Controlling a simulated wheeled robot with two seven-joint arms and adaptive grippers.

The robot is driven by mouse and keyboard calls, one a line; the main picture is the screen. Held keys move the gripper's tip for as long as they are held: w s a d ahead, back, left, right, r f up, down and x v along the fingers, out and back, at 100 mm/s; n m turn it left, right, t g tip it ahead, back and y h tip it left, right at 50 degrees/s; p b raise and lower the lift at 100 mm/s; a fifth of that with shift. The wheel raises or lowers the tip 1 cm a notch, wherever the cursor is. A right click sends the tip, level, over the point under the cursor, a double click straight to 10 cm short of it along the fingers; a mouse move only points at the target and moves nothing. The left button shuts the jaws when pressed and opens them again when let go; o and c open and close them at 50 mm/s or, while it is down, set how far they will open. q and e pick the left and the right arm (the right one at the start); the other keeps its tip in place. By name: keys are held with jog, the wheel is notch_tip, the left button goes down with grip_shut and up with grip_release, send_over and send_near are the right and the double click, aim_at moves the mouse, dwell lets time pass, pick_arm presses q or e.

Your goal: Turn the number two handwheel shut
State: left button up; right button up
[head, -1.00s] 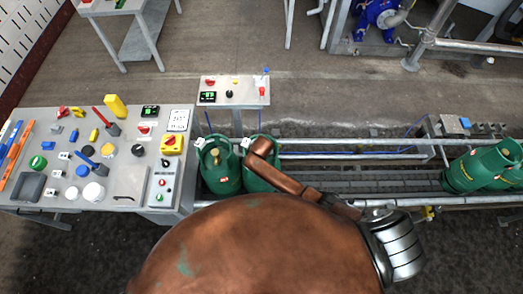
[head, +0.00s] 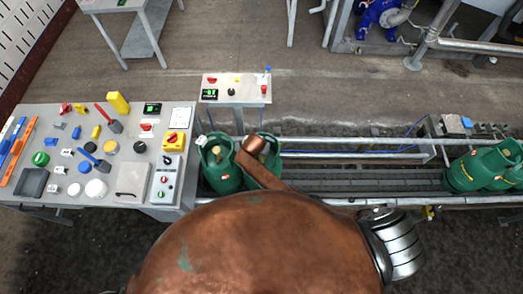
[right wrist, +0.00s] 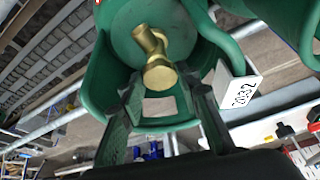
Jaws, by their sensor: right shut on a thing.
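In the right wrist view a green cylinder (right wrist: 110,60) with a collar round its top fills the upper middle. Its brass valve (right wrist: 150,40) stands inside the collar, with the round brass handwheel end between my fingers. My right gripper (right wrist: 160,82) reaches into the collar opening and is shut on this brass end, a finger at each side. In the head view this seems to be the second green cylinder (head: 268,147) from the left, partly hidden behind my copper-coloured arm. The valve is hidden there. My left gripper is not in view.
A neighbouring green cylinder (head: 220,170) stands close on the left. More green cylinders (head: 475,172) stand at the conveyor's right end. The conveyor (head: 350,180) between is clear. A grey table (head: 120,200) with many parts stands left; a small control stand (head: 238,92) is behind.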

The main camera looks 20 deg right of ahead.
jog(key=o, duration=1.2)
jog(key=shift+c, duration=0.2)
jog(key=v, duration=1.2)
